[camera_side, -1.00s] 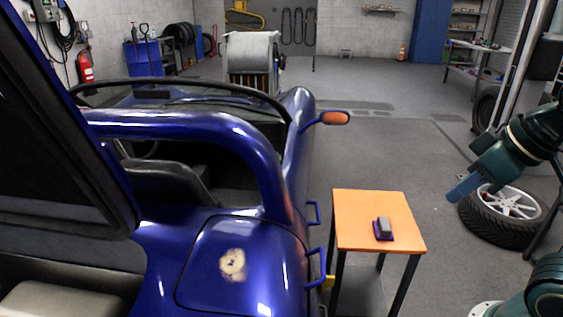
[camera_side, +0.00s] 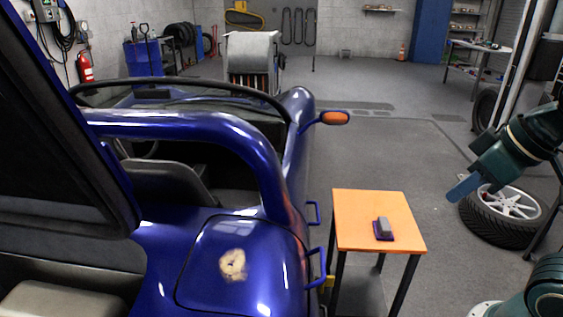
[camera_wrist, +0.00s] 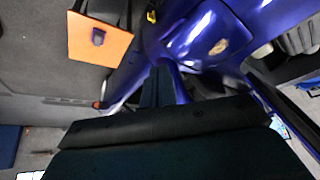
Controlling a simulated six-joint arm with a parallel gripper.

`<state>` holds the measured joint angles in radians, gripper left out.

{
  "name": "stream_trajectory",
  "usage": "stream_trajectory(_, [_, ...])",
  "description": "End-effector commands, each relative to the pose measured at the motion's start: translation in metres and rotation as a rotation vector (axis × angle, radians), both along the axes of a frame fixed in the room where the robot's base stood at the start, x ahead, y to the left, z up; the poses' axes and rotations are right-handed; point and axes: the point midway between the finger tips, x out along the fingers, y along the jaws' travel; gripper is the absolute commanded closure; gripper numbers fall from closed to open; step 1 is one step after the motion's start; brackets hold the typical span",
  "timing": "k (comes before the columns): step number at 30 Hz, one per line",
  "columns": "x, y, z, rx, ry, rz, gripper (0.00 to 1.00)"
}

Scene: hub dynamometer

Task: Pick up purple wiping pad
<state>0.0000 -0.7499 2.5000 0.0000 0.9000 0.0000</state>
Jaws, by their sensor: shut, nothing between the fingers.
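The purple wiping pad (camera_side: 383,230) lies flat on the orange top of a small table (camera_side: 360,210). It has a grey block-like grip on top. In the wrist view the pad (camera_wrist: 98,37) shows small at the upper left on the orange top (camera_wrist: 85,49). My gripper (camera_side: 450,199) is at the right in the side view, with blue fingers together and empty. It is in the air to the right of the table, well apart from the pad. In the wrist view the fingers (camera_wrist: 158,72) show at the middle.
A blue car (camera_side: 200,240) with a pale worn patch (camera_side: 233,265) on its panel stands left of the table. A wheel (camera_side: 505,213) lies on the floor behind my gripper. The floor between table and wheel is clear.

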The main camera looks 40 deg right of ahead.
Motion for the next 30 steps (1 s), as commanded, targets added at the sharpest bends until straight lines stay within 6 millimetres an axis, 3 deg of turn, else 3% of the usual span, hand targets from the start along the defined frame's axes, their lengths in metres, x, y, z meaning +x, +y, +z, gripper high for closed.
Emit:
stream_trajectory(2, [0.0, 0.0, 0.0, 0.0, 0.0, 0.0, 1.0])
stream_trajectory(17, [0.0, 0.0, 0.0, 0.0, 0.0, 0.0, 0.02])
stream_trajectory(30, [0.0082, -0.0024, 0.0031, 0.014, 0.01, -0.038, 0.0])
